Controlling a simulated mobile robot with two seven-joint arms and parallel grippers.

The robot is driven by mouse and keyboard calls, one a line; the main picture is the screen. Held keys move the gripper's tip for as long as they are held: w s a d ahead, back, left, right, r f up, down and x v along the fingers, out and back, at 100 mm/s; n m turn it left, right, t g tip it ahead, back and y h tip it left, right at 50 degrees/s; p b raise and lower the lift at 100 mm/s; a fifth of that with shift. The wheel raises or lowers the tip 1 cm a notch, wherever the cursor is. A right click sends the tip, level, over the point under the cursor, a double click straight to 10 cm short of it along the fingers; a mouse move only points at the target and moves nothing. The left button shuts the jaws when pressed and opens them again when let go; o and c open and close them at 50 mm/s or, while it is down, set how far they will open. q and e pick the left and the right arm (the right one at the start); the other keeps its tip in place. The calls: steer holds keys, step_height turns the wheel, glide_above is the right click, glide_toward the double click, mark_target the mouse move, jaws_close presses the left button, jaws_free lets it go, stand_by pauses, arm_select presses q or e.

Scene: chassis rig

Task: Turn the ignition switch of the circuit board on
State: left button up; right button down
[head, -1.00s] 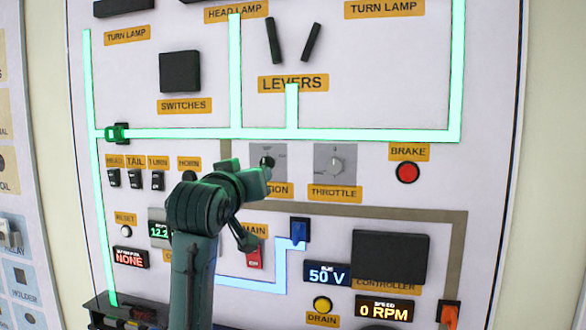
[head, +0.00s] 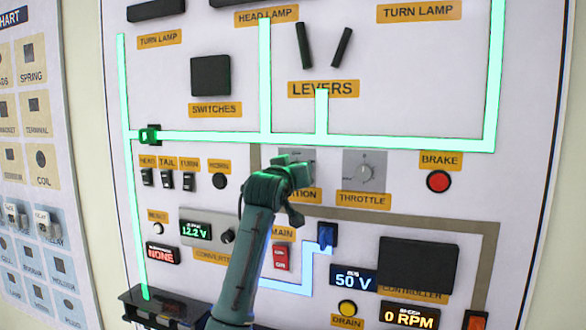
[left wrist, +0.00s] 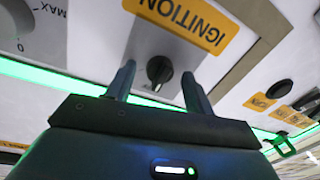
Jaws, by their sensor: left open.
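The ignition switch is a small black knob (left wrist: 159,70) on a grey plate (head: 308,157) on the white circuit board (head: 385,120). In the left wrist view the knob lies between the two fingertips of my open left gripper (left wrist: 158,80), with a gap on each side. In that view the yellow IGNITION label (left wrist: 185,20) appears upside down. In the head view my left gripper (head: 302,164) is in front of the plate, hiding the knob and part of the label (head: 308,196). My right gripper is not in view.
The throttle dial (head: 364,172) is just right of the ignition plate, with the red brake button (head: 438,181) beyond it. The horn button (head: 220,181) and small switches (head: 167,179) are to the left. The MAIN switch (head: 281,258) is below, beside my arm.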

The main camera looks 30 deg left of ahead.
arm_select(q)
steer(key=c, duration=1)
steer(key=shift+m, duration=0.3)
steer(key=m, duration=0.5)
steer(key=m+t, duration=0.1)
steer(key=m, duration=0.5)
steer(key=shift+a+f+m+h, duration=0.1)
steer(key=shift+f+m+h, duration=0.05)
steer(key=shift+m+h, duration=0.15)
steer(key=o, duration=1)
